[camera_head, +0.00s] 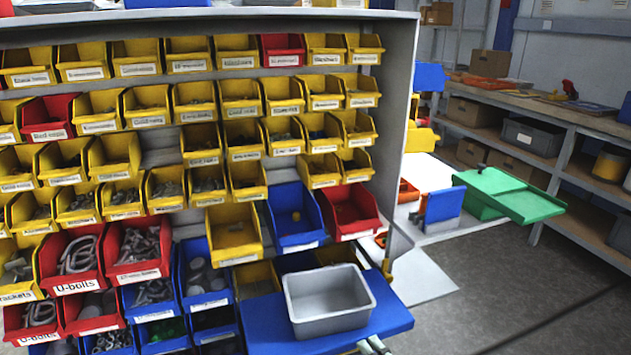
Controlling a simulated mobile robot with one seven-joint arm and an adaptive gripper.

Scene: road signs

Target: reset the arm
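My gripper does not show clearly in the head view. A small pale grey-green part (374,346) shows at the bottom edge, just below the blue board, and is cut off by the frame. I cannot tell whether it belongs to my arm. An empty grey bin (329,325) sits on a flat blue board (262,338) at the bottom centre.
A tall rack (398,110) of yellow, red and blue parts bins fills the left and centre. A shelf bench (560,120) with boxes runs along the right. A green tray (515,195) stands between them. The grey floor (530,290) at lower right is clear.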

